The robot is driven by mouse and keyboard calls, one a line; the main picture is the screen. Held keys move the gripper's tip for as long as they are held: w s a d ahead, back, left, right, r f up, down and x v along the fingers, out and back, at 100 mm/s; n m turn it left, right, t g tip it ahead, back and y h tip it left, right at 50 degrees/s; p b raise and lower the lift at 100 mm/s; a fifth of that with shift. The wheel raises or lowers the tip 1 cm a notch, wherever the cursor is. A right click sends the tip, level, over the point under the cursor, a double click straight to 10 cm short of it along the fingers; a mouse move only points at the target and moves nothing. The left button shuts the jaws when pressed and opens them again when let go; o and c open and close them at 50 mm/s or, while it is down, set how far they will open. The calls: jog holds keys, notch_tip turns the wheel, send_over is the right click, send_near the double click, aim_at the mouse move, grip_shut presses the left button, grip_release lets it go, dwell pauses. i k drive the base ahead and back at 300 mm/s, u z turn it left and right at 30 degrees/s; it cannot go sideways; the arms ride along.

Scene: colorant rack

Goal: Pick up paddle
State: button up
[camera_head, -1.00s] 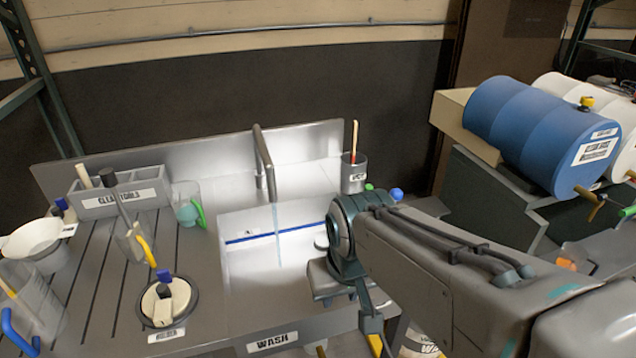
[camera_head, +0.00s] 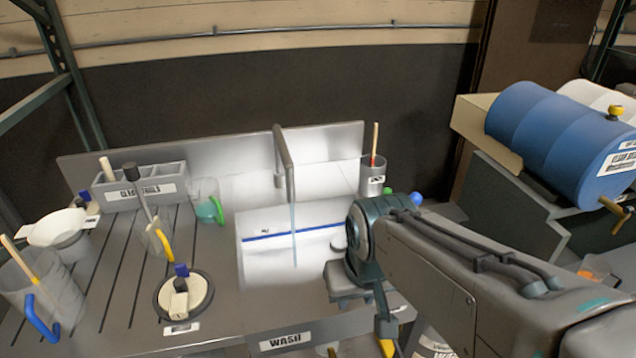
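I cannot tell for sure which thing is the paddle. A wooden stick with a red lower part (camera_head: 375,146) stands upright in a labelled metal cup (camera_head: 371,181) at the sink's back right. Another wooden-handled stick (camera_head: 18,258) leans in a clear jug with a blue handle (camera_head: 47,298) at the far left. A dark-topped rod (camera_head: 143,194) leans in a clear beaker with a yellow handle (camera_head: 156,238). My gripper (camera_head: 384,320) is over the right front of the sink, below my wrist, apart from these sticks. My arm hides part of it, and its fingers cannot be made out clearly.
A tap (camera_head: 284,160) runs water into the white-lit sink (camera_head: 262,262). A grey tool box (camera_head: 140,187), a white bowl (camera_head: 60,228) and a round lidded pot (camera_head: 184,297) stand on the left drainboard. A blue drum (camera_head: 560,135) lies at right.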

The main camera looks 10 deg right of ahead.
aim_at(130, 170)
jog(key=k, duration=1)
jog(key=u, duration=2.05)
jog(key=i, duration=1.45)
jog(key=z, duration=1.95)
